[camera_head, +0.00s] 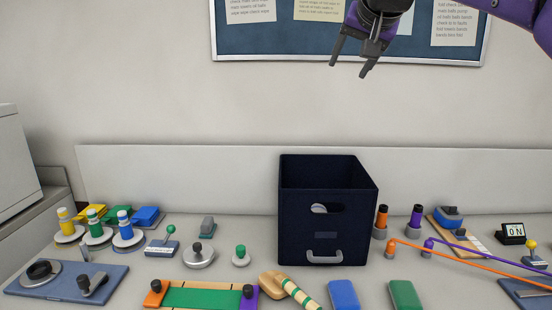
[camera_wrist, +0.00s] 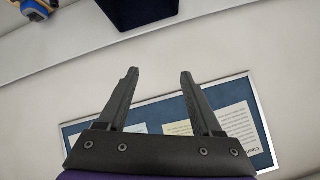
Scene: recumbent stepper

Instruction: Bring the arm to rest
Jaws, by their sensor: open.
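My gripper (camera_head: 350,62) is at the top of the head view, raised high above the bench in front of the blue notice board. My purple arm comes in from the upper right. The gripper points downward and slightly left in that view. In the wrist view, its two dark fingers (camera_wrist: 156,92) stand apart with nothing between them. It touches nothing that I can see.
A dark bin (camera_head: 327,230) with a handle stands mid-bench below my gripper. Knobs, pegs, bottles and blocks lie on both sides. Orange and purple cords (camera_head: 480,261) stretch at the right. The notice board (camera_head: 255,45) hangs behind; the air between is clear.

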